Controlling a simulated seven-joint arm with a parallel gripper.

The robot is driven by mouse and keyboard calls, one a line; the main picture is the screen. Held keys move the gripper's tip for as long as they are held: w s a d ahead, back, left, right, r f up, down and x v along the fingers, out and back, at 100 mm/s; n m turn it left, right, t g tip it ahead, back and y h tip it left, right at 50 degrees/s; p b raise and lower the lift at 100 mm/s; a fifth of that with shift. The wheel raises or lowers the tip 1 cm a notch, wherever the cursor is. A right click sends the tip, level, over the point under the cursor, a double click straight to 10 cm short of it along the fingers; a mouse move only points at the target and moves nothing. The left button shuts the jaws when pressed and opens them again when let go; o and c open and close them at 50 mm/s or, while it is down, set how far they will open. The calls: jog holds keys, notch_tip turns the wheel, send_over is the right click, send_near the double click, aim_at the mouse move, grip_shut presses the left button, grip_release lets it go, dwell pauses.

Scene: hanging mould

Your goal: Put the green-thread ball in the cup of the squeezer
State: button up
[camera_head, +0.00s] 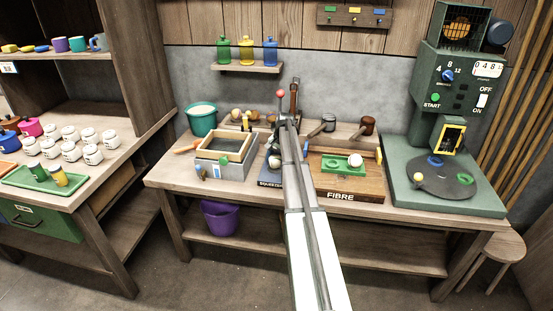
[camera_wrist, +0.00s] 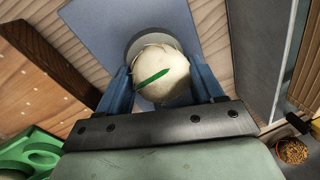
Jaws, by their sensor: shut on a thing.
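A pale round ball (camera_wrist: 175,88) with a short green thread across it sits between the blue fingers of my gripper (camera_wrist: 161,80) in the wrist view. The fingers are shut on its two sides. Just behind the ball is a round grey cup (camera_wrist: 133,44) on a blue-grey plate (camera_wrist: 95,22), the squeezer's base. The ball hides most of the cup, so I cannot tell whether it touches it. In the head view the squeezer's base (camera_head: 270,183) is left of my arm, with a red knob (camera_head: 280,94) above. My arm covers much of the squeezer.
Left of the squeezer stands a grey box with a wooden frame (camera_head: 203,142). Right of my arm is the wooden FIBRE tray (camera_head: 360,190) with a green holder (camera_head: 336,166) and a pale ball (camera_head: 355,160). A green machine (camera_head: 450,200) stands at the far right.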

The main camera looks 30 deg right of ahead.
jog(key=shift+f, duration=0.1)
dwell(0.3)
jog(key=o, duration=1.2)
jog(key=r, duration=0.4)
jog(key=s+r, duration=0.1)
jog(key=r, duration=0.4)
jog(key=s+d+r, duration=0.1)
jog(key=r, duration=0.3)
jog(key=shift+s+r, duration=0.15)
jog(key=shift+r, duration=0.1)
